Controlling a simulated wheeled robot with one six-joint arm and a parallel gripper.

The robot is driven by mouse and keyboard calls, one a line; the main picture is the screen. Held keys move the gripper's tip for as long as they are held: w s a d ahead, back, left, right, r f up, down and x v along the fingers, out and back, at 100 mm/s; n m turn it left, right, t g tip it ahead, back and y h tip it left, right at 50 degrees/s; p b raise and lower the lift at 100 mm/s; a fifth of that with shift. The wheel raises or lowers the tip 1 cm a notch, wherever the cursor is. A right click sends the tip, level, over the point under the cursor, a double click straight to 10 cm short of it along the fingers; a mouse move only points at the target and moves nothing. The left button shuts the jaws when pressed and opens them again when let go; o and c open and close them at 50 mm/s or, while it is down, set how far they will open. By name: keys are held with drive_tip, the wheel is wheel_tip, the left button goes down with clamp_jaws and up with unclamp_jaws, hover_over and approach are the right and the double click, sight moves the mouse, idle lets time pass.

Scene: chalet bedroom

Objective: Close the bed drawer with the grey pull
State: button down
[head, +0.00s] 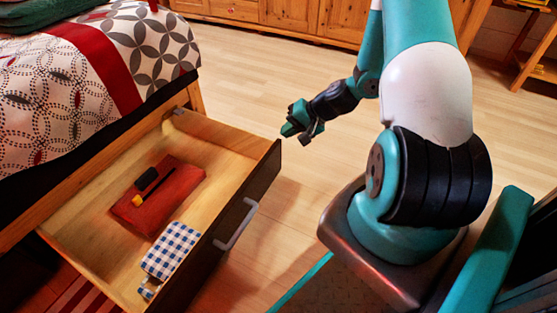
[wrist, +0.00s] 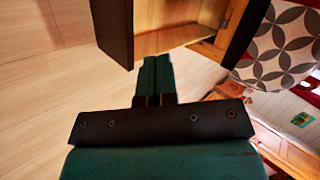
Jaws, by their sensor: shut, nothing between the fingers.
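The bed drawer (head: 190,140) is pulled well out from under the bed in the head view. Its dark front panel (head: 262,180) carries a grey pull (head: 237,225) on the outer face. My gripper (head: 287,130) is shut and empty, just beyond the far end of the drawer front. In the wrist view my gripper's fingers (wrist: 152,68) are together and point towards the drawer, whose dark front (wrist: 112,30) and wooden inside (wrist: 165,38) show ahead. I cannot tell whether the fingertips touch the drawer. The pull is not visible in the wrist view.
In the drawer lie a red item (head: 150,205) with a dark-and-yellow object (head: 143,182) on it, and a blue checked cloth (head: 172,250). The bed (head: 100,75) stands at left. Wooden cabinets (head: 290,14) line the back. The floor (head: 255,85) beyond the drawer is clear.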

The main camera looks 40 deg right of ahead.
drive_tip(key=s+d+f+m+t+h+b, duration=0.15)
drive_tip(key=s+d+f+m, duration=0.35)
drive_tip(key=f, duration=0.5)
drive_tip(key=b, duration=0.7)
approach(272, 155)
drive_tip(key=shift+n+h, duration=0.25)
drive_tip(key=shift+n, duration=0.05)
drive_tip(key=x, duration=0.6)
drive_tip(key=shift+s+f, duration=0.25)
drive_tip(key=shift+f, duration=0.3)
drive_tip(key=shift+w+a+r+b, duration=0.2)
drive_tip(key=shift+w+b, duration=0.1)
drive_tip(key=shift+w, duration=0.15)
